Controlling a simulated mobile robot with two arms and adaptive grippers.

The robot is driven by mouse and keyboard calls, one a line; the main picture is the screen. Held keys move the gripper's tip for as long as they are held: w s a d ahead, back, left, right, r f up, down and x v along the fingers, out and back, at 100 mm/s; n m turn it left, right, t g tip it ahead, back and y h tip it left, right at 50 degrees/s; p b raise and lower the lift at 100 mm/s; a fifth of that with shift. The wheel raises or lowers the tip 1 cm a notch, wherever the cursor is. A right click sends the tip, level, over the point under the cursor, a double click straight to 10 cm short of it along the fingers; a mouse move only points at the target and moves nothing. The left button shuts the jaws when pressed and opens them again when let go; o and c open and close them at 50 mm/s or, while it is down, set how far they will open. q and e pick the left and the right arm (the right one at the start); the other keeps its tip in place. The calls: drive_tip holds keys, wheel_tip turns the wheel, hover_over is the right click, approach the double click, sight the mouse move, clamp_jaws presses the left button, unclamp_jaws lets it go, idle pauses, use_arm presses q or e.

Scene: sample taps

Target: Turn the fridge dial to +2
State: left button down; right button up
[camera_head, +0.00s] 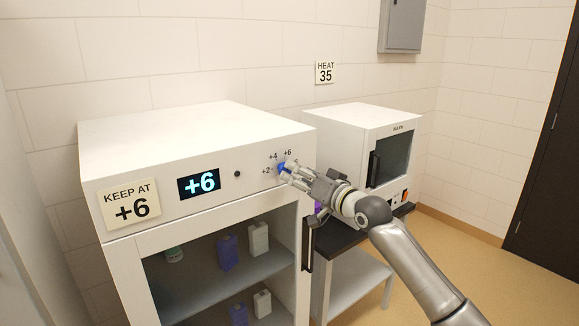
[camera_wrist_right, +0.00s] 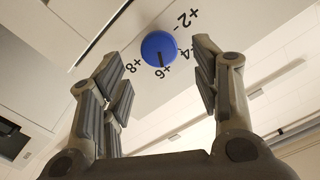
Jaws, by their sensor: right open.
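The blue fridge dial (camera_head: 284,168) is on the upper right of the white fridge's (camera_head: 240,190) front panel, with printed numbers around it. In the right wrist view the dial (camera_wrist_right: 159,47) shows upside down, its dark pointer line towards the +6 mark. The fridge display (camera_head: 199,183) reads +6. My right gripper (camera_head: 287,171) is at the dial, open, and hides part of it in the head view. In the wrist view its fingers (camera_wrist_right: 158,62) stand on either side of the dial; I cannot tell whether they touch it. My left gripper is not in view.
A sign (camera_head: 130,205) on the fridge reads KEEP AT +6. A small black knob or hole (camera_head: 237,174) sits between display and dial. A white oven (camera_head: 365,145) stands on a dark-topped stand (camera_head: 345,240) at right, below a HEAT 35 sign (camera_head: 325,72). The fridge holds several bottles.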

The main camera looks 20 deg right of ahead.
sight(284, 168)
drive_tip(key=shift+p+x, duration=0.45)
drive_tip(key=shift+x, duration=1.9)
drive_tip(key=c, duration=1)
